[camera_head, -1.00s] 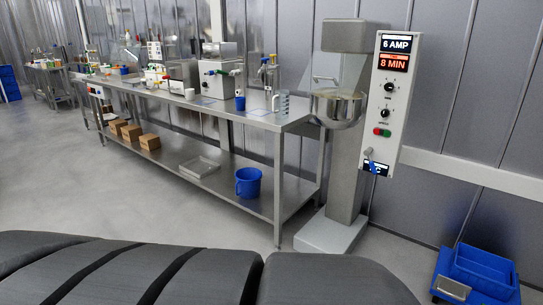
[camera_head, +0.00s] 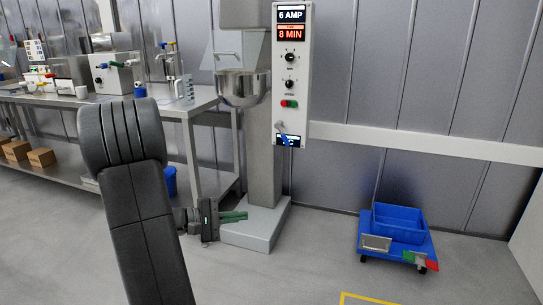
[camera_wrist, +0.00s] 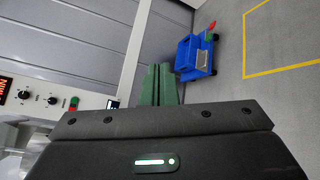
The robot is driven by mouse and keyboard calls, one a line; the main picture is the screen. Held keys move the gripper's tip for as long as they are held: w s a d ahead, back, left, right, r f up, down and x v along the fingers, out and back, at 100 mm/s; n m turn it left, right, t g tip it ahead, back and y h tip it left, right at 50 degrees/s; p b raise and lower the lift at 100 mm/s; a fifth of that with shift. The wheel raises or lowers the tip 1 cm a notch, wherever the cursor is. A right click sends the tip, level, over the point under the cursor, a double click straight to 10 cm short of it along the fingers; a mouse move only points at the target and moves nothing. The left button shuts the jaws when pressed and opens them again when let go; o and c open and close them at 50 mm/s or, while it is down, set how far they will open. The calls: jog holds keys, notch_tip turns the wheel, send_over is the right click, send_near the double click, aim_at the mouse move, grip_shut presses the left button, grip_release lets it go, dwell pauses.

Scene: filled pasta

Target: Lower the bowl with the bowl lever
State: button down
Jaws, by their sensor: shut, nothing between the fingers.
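The mixer's steel bowl (camera_head: 243,88) hangs on the mixer column under the mixer head, in the head view. The bowl lever (camera_head: 284,135) is a small lever with a blue grip at the foot of the white control panel (camera_head: 291,75). My gripper (camera_head: 246,216) has green fingers. It is shut and empty, low in front of the mixer base, well below the lever and apart from it. The wrist view shows the shut green fingers (camera_wrist: 158,84) pointing toward the wall. The control panel (camera_wrist: 45,100) lies at the left there, partly cut off.
A steel bench (camera_head: 205,100) with lab items stands left of the mixer. The mixer's base plate (camera_head: 250,232) is on the floor beside my gripper. A blue cart (camera_head: 400,228) stands at the right by the wall. The floor between mixer and cart is clear.

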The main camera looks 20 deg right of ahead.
jog(key=w+a+f+n+t+h+b, duration=0.1)
jog(key=w+a+f+n+t, duration=0.1)
jog(key=w+a+f+t, duration=0.2)
jog(key=w+a+f+n+t+h+b, duration=0.1)
jog(key=w+a+t, duration=0.4)
jog(key=w, duration=0.5)
notch_tip(320, 180, down, 3)
jog(key=shift+a+r+n+h+b, duration=0.1)
jog(key=shift+a+n+h+b, duration=0.3)
jog(key=shift+a+n+b, duration=0.5)
jog(key=shift+w+a, duration=0.1)
